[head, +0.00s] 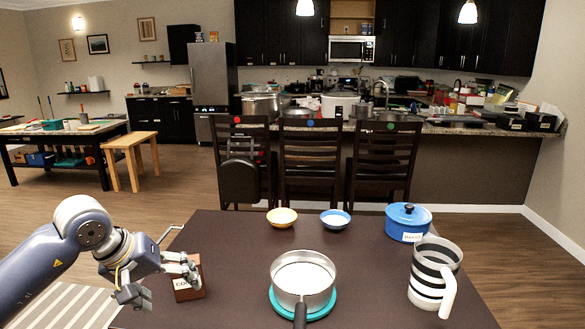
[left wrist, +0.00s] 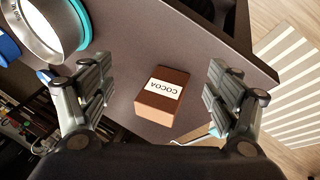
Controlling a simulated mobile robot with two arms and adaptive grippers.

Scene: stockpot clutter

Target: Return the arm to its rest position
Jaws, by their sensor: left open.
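My left gripper (head: 158,283) comes in from the left over the left edge of the dark table (head: 225,247). Its fingers are open, with nothing held between them. A brown cocoa box (head: 188,285) stands on the table just right of the fingers in the head view, partly hidden by them. In the left wrist view the cocoa box (left wrist: 162,95) lies in sight between the two spread fingers (left wrist: 162,90), apart from both. My right gripper is in neither view.
A saucepan (head: 303,272) sits on a teal trivet (head: 330,302) at the table's middle. A striped pitcher (head: 434,270) and a blue pot (head: 407,228) stand at right. A yellow bowl (head: 282,217) and a blue bowl (head: 335,218) stand at the back. Chairs (head: 310,165) stand beyond.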

